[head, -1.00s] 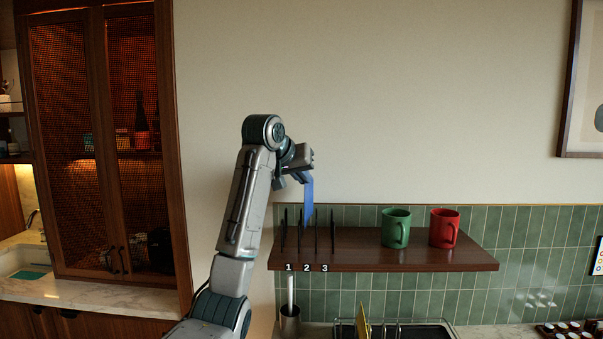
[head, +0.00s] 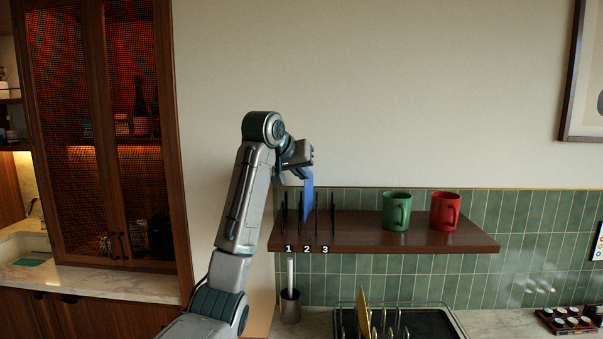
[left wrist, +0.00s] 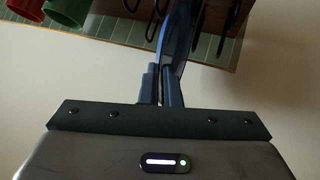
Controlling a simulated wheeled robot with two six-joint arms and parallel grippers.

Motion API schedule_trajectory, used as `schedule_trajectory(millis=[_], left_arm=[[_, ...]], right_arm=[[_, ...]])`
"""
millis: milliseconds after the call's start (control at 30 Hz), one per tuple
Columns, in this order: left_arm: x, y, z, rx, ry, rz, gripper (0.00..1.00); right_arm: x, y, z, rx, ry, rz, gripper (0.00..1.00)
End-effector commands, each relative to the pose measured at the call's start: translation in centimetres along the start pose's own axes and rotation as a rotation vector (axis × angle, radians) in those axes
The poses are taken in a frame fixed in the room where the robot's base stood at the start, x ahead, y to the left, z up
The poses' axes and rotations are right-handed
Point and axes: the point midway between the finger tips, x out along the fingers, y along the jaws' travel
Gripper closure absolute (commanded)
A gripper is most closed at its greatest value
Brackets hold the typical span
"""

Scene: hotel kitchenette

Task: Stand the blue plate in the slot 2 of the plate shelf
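The blue plate (head: 308,198) stands edge-on and upright, its lower part among the dividers of the plate shelf (head: 360,243). In the head view it lines up with slot 2, between the dividers above label 2 (head: 307,249). I cannot tell whether its lower edge touches the shelf board. My left gripper (head: 301,171) is above the dividers, holding the plate from the top. In the left wrist view, the left fingers (left wrist: 161,86) are closed around the blue plate (left wrist: 177,40). My right gripper is not in view.
A green mug (head: 396,212) and a red mug (head: 445,212) stand on the shelf right of the dividers. Below are a dish rack (head: 398,325) with a yellow plate (head: 363,312) and a metal canister (head: 290,306). The wall above the shelf is clear.

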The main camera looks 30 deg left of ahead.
Motion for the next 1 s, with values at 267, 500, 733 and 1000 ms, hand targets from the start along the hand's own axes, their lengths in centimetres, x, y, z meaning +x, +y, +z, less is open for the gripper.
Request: schedule_trajectory(millis=[267, 500, 733, 1000], left_arm=[[0.3, -0.1, 0.4, 0.000, 0.002, 0.000, 1.00], [0.3, -0.1, 0.3, 0.000, 0.001, 0.000, 0.71], [0.3, -0.1, 0.4, 0.000, -0.001, 0.000, 0.71], [-3.0, -0.2, 0.6, 0.001, 0.006, 0.002, 0.71]], right_arm=[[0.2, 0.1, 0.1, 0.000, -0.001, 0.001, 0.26], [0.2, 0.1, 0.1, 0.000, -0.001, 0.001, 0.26], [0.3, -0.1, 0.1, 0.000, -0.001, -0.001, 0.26], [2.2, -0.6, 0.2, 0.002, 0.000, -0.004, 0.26]])
